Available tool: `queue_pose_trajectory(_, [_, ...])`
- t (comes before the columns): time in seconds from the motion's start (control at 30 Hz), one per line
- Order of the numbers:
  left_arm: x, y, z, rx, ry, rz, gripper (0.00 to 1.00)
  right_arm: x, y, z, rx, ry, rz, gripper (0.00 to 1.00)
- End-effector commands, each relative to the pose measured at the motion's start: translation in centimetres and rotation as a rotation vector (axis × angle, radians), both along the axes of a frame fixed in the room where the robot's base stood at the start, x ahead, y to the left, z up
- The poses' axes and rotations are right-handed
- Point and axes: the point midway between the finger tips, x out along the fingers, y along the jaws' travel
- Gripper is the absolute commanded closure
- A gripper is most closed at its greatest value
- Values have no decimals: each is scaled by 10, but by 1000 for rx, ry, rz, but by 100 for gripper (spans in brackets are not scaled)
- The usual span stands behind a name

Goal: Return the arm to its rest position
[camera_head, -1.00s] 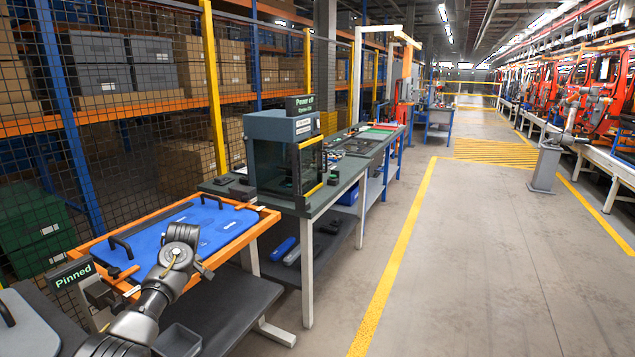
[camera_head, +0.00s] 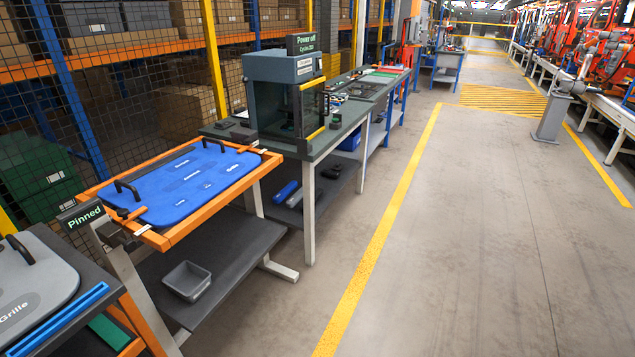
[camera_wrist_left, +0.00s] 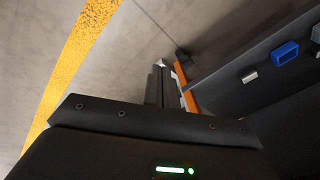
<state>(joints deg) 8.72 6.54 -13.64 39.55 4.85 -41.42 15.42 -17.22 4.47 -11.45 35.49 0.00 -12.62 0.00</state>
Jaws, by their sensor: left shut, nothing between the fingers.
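My left gripper (camera_wrist_left: 161,82) shows in the left wrist view, its narrow dark fingers together and empty above the floor. Its dark body with a green light fills the bottom of that view. No arm shows in the head view now. The blue panel (camera_head: 203,187) with black handles lies in an orange frame (camera_head: 200,222) in the head view, and nothing of mine touches it there. My right gripper is in neither view.
A "Pinned" sign (camera_head: 84,216) stands at the frame's near left corner. A grey bin (camera_head: 187,281) sits on the shelf below. A grey "Grille" panel (camera_head: 35,285) is at lower left. A dark cabinet (camera_head: 283,95) stands on the bench behind. The aisle right of the yellow line (camera_head: 385,245) is clear.

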Motion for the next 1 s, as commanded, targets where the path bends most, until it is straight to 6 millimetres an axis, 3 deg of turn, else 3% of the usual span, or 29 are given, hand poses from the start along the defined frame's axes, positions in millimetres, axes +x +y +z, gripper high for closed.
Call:
queue_pose_trajectory(0.03, [-42,-6,-19,-15,22,-40,100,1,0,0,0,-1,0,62])
queue_pose_trajectory(0.2, [-160,-25,-60,-69,52,-172,100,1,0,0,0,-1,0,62])
queue_pose_trajectory(0.3, [-221,-36,-72,-101,62,-233,100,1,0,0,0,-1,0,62])
queue_pose_trajectory(0.43, [-279,-46,-77,-130,68,-285,100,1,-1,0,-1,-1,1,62])
queue_pose_trajectory(0.6, [-315,-51,-78,-149,68,-318,100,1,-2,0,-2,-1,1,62])
queue_pose_trajectory(1.0, [-320,-52,-78,-151,68,-324,100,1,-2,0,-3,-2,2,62])
